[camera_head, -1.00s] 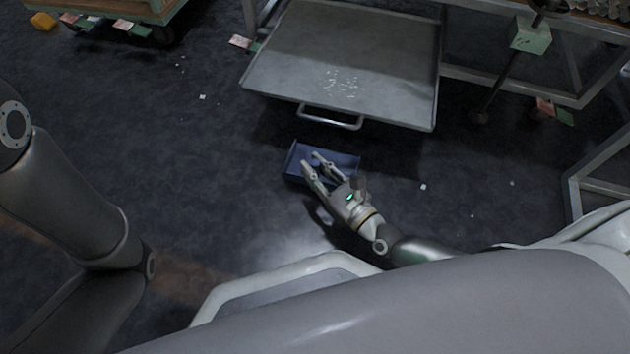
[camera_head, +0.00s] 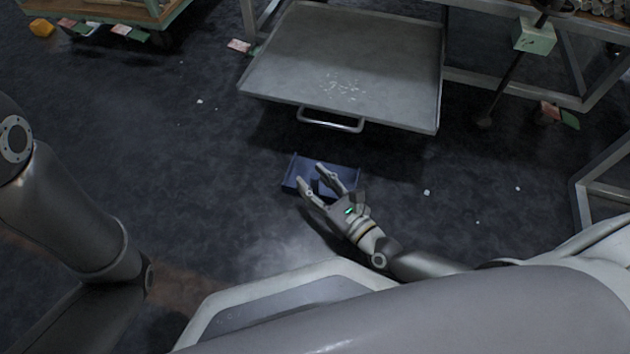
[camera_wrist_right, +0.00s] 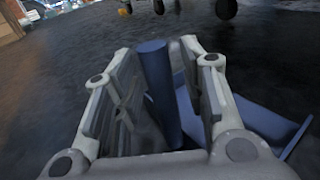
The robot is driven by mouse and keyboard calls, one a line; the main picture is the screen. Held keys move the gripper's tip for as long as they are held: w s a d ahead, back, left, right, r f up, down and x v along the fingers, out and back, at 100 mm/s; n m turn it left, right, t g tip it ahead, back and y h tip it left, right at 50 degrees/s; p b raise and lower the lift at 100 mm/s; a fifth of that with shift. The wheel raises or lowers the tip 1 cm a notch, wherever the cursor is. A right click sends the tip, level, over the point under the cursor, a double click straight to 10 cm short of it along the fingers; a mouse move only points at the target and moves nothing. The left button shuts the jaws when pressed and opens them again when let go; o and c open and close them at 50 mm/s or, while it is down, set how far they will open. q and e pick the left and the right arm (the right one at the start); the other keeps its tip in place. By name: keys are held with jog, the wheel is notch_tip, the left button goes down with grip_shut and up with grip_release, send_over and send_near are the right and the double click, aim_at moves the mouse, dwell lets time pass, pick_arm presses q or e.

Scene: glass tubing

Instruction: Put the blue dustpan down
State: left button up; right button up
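The blue dustpan (camera_head: 345,170) is at the floor below the pull-out tray in the head view, with its open pan facing up. In the right wrist view its upright round blue handle (camera_wrist_right: 160,88) stands between my right fingers, nearer the right-hand finger, and the pan (camera_wrist_right: 262,125) shows behind and to the right. My right gripper (camera_head: 311,174) is open around the handle, with a clear gap on the left side in the wrist view (camera_wrist_right: 155,75). The gripper hides part of the pan. My left arm shows at the left; its gripper is out of view.
A grey metal tray (camera_head: 390,60) with a bar handle (camera_head: 330,122) juts out just above the dustpan in the picture, with white bits on it. A green-edged cart (camera_head: 110,12) stands top left. Dark floor (camera_head: 200,150) left of the dustpan is mostly free, with small white scraps.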

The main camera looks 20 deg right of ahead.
jog(key=shift+r, duration=0.1)
jog(key=shift+s+r+p, duration=0.1)
jog(key=shift+s+p, duration=0.15)
jog(key=shift+p, duration=0.05)
jog(key=p+v, duration=0.2)
jog(key=v, duration=0.4)
jog(key=shift+s+d+p, duration=0.1)
jog(key=shift+d+p, duration=0.05)
jog(key=shift+p, duration=0.25)
jog(key=shift+s+d, duration=0.1)
jog(key=shift+s, duration=0.25)
